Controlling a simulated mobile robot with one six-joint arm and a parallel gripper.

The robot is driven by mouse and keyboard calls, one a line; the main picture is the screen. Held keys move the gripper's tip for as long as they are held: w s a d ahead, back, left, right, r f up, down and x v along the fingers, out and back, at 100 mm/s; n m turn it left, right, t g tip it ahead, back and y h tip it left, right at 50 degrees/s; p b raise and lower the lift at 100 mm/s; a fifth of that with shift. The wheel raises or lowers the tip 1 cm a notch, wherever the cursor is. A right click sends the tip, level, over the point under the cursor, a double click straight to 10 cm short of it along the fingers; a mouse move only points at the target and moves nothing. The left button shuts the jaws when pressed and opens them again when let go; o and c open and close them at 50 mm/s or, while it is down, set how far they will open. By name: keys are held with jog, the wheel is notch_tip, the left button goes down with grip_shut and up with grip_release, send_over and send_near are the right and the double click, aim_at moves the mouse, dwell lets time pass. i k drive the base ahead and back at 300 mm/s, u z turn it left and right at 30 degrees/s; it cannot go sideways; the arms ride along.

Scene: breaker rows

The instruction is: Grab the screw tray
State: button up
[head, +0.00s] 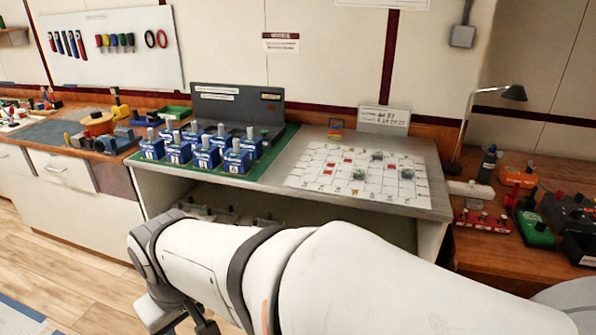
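I cannot tell for certain which thing is the screw tray. A small green open tray (173,113) stands at the back of the left bench, left of the grey upright panel. A red tray-like holder (482,221) with pale-topped pieces lies on the right bench. Grey shapes (225,214) sit on the shelf under the middle bench, partly hidden by my arm. My gripper (193,322) shows only in part at the bottom left, below my white arm and apart from all of these. Its fingertips are not clear.
Several blue numbered breaker blocks (205,155) stand on a green mat on the middle bench, beside a white chart sheet (360,174). A black lamp (514,93) and clutter fill the right bench. Open wooden floor (60,262) lies at the left.

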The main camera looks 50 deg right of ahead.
aim_at(490, 225)
jog(key=i, duration=0.85)
jog(key=z, duration=3.7)
jog(key=i, duration=1.45)
